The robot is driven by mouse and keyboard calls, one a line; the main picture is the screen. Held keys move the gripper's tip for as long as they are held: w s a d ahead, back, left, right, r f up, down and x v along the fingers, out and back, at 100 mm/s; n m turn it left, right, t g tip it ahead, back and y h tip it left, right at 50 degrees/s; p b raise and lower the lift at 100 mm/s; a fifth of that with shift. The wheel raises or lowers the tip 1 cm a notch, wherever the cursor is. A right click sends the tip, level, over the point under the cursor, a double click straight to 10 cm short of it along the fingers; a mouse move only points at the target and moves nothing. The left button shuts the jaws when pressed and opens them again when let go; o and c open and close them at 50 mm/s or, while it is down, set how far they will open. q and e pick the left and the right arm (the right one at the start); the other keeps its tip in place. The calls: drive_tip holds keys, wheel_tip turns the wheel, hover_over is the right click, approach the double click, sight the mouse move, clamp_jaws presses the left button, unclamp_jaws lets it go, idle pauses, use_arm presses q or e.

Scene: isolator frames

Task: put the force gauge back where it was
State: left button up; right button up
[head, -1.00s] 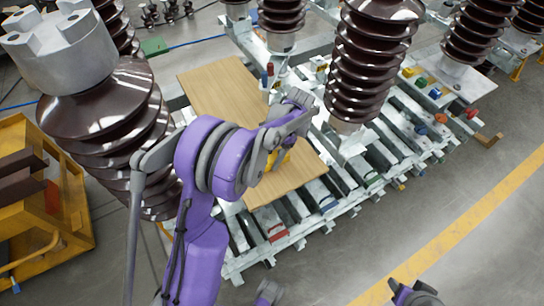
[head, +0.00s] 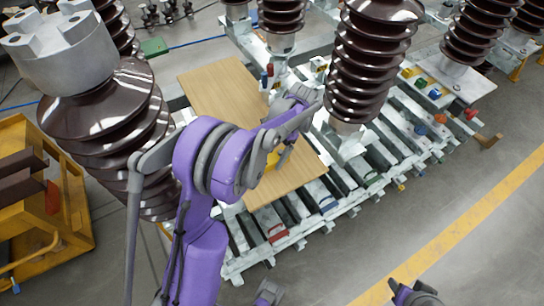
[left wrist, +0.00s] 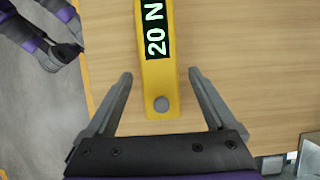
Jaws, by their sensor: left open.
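The force gauge (left wrist: 160,95) is a yellow bar with a dark display reading "20 N" and a grey round knob at its near end. It lies on a wooden board (left wrist: 245,70). In the head view the gauge (head: 272,161) shows only in part, behind my left wrist. In the left wrist view my left gripper (left wrist: 160,74) is open, one finger on each side of the gauge with a visible gap to both. I cannot tell its height above the board.
The board (head: 215,90) rests on metal beams (head: 395,130). Brown ribbed insulators stand close by, one at the left (head: 105,110) and one right of my wrist (head: 370,70). A yellow cart (head: 65,220) is at the far left. The floor at the lower right is mostly clear.

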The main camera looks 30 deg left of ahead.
use_arm(q)
drive_tip(key=v, duration=1)
drive_tip(key=s+d+r+n+t, duration=0.25)
drive_tip(key=s+d+t, duration=0.2)
drive_tip(key=s, duration=0.55)
drive_tip(key=s+d+f+n+t+h, duration=0.1)
drive_tip(key=s+d+f+t, duration=0.1)
drive_tip(key=s, duration=0.4)
drive_tip(key=s+d+f+n+t+h, duration=0.1)
drive_tip(key=s+d+f+n+t, duration=0.1)
drive_tip(key=s, duration=0.4)
drive_tip(key=shift+s+d+t+p, duration=0.35)
drive_tip(key=shift+d, duration=0.25)
